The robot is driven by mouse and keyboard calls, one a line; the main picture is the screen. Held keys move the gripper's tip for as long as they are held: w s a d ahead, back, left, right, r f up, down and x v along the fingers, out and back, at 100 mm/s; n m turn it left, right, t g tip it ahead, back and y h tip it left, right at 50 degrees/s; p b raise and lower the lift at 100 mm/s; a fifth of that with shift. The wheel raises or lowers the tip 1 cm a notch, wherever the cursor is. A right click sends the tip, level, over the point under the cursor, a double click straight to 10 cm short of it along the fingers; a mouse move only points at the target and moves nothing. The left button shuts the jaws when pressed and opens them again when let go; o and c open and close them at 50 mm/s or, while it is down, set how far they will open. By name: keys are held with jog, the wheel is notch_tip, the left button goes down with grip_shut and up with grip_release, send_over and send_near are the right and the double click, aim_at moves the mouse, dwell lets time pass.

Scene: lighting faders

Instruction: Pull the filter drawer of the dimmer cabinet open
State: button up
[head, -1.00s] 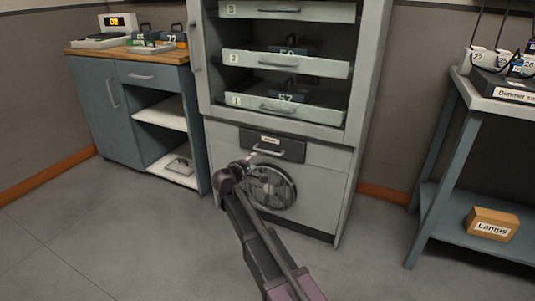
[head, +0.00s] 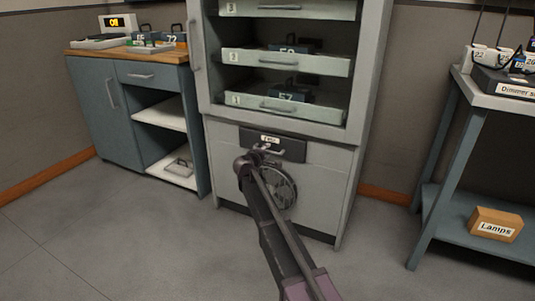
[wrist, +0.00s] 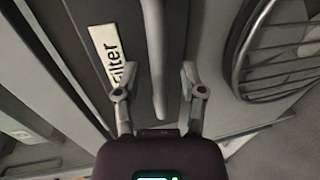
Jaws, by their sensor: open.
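The dimmer cabinet (head: 315,185) stands in the middle of the head view. Its dark filter drawer (head: 291,148) sits below the open shelves and looks shut. In the wrist view the drawer front carries a white "Filter" label (wrist: 108,55) and a pale bar handle (wrist: 156,60). My gripper (head: 260,151) is in front of the drawer and hides most of the handle in the head view. In the wrist view my gripper (wrist: 154,82) is open, with one finger on each side of the handle's end. I cannot tell whether either finger touches it.
A round fan grille (head: 284,190) lies below the drawer, partly behind my arm. Numbered trays (head: 285,103) fill the shelves above. A blue cabinet (head: 105,115) stands left, and a table (head: 470,175) with a Lamps box (head: 495,224) right. The floor in front is clear.

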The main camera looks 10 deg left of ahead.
dwell(0.3)
grip_shut()
jog(key=shift+d, duration=0.2)
